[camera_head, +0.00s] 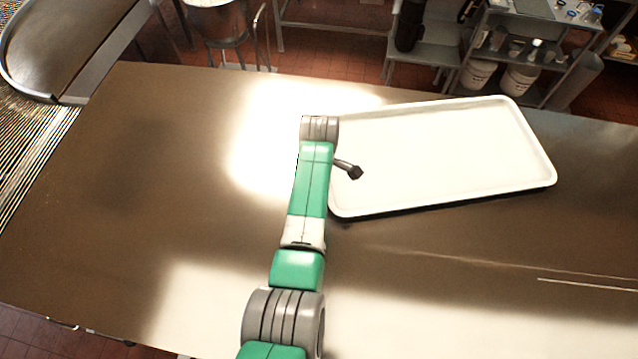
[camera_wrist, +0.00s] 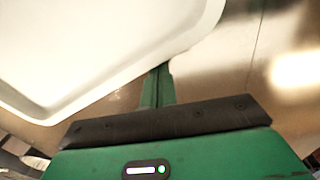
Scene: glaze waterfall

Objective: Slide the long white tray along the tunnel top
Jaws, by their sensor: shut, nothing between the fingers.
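The long white tray (camera_head: 440,150) is a shallow rectangle with a raised rim and rounded corners. It lies on the brown metal top (camera_head: 150,190), at a slight slant, its left end partly behind my arm. In the wrist view the tray (camera_wrist: 90,45) fills the upper left, its rim and a rounded corner near my gripper (camera_wrist: 158,75). The narrow green fingers are together, with nothing between them, beside the outer side of the rim. I cannot tell whether they touch it. In the head view my arm mostly hides the gripper.
The metal top is bare to the left of the tray and in front of it. A bright glare patch lies left of my arm.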

